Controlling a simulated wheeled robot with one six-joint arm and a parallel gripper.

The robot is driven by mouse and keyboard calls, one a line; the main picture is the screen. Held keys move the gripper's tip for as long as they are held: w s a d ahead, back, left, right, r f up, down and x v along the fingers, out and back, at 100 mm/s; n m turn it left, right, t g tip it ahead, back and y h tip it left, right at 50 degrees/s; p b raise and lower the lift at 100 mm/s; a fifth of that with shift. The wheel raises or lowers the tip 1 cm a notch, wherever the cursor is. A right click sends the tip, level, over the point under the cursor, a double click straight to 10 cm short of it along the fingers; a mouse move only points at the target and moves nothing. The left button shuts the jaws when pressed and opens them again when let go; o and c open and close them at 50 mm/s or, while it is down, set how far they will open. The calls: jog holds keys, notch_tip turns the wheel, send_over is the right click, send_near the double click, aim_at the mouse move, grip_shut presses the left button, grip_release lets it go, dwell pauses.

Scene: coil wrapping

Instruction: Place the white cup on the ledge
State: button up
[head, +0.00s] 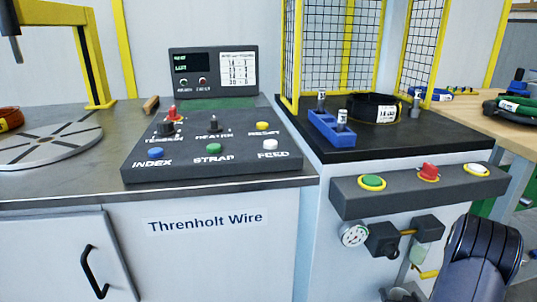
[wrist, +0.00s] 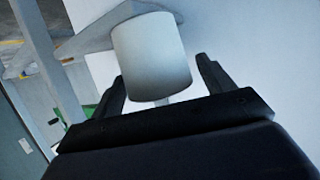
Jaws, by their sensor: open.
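The white cup (wrist: 152,55) is a plain pale cylinder at the upper middle of the wrist view. My gripper (wrist: 160,69) is open, with one dark finger low on the left of the cup and one on the right. A gap shows between the cup and the right finger; whether the left finger touches it I cannot tell. A grey ledge (wrist: 88,40) shows behind the cup, against a pale wall; whether the cup rests on it I cannot tell. I cannot make out the cup in the head view, where my dark arm is at the lower right.
In the head view a control panel (head: 215,140) sits on the left bench. A black-topped stand (head: 385,143) carries a blue block (head: 330,128) and a black coil (head: 372,108) by a mesh guard. A gauge (head: 354,234) and fittings protrude from its front, close to my arm.

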aim_at(403, 291)
jog(key=shift+s+r+p, duration=0.1)
jog(key=shift+r+p, duration=0.4)
jog(key=shift+r, duration=1.05)
